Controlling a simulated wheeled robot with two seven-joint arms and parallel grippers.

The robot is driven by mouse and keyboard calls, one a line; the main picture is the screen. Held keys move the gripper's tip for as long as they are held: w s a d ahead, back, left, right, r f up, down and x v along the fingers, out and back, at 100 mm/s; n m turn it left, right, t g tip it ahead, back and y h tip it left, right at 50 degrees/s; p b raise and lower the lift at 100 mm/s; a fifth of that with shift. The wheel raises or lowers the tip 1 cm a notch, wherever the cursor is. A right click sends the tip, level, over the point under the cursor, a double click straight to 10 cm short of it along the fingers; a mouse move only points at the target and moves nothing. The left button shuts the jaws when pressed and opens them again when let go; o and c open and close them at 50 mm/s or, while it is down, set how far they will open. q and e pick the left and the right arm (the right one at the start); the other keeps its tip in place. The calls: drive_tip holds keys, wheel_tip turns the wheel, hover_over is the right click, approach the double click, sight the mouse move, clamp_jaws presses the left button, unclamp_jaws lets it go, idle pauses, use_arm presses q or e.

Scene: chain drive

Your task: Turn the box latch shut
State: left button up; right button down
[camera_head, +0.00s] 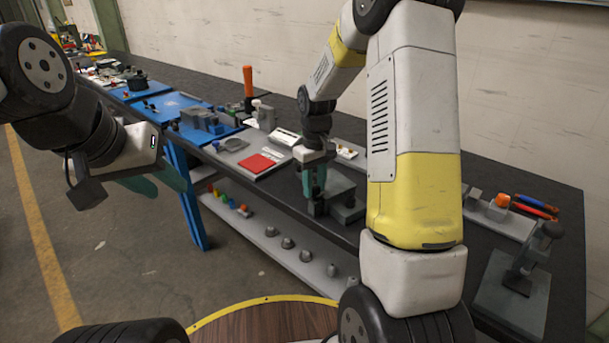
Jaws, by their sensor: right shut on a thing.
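A dark grey box (343,190) sits on the black workbench near its front edge, partly hidden behind my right arm and gripper. My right gripper (313,190) points down at the box's left side, with its teal fingers shut on a small part there, apparently the box latch. The fingers cover the latch, so its angle cannot be told. My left gripper (160,181) is in front of the bench at the left, away from the box. Its teal fingers are apart, with nothing seen between them.
A grey tray with a red square (257,163) lies left of the box. An orange-handled tool (248,82) stands behind it. A grey clamp-like fixture (523,270) is at the right. A lower shelf (270,236) holds several small parts.

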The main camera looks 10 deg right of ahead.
sight(314, 187)
drive_tip(key=c, duration=1)
unclamp_jaws()
drive_tip(key=shift+c, duration=0.2)
wheel_tip(314, 187, up, 7)
drive_tip(key=shift+r, duration=0.4)
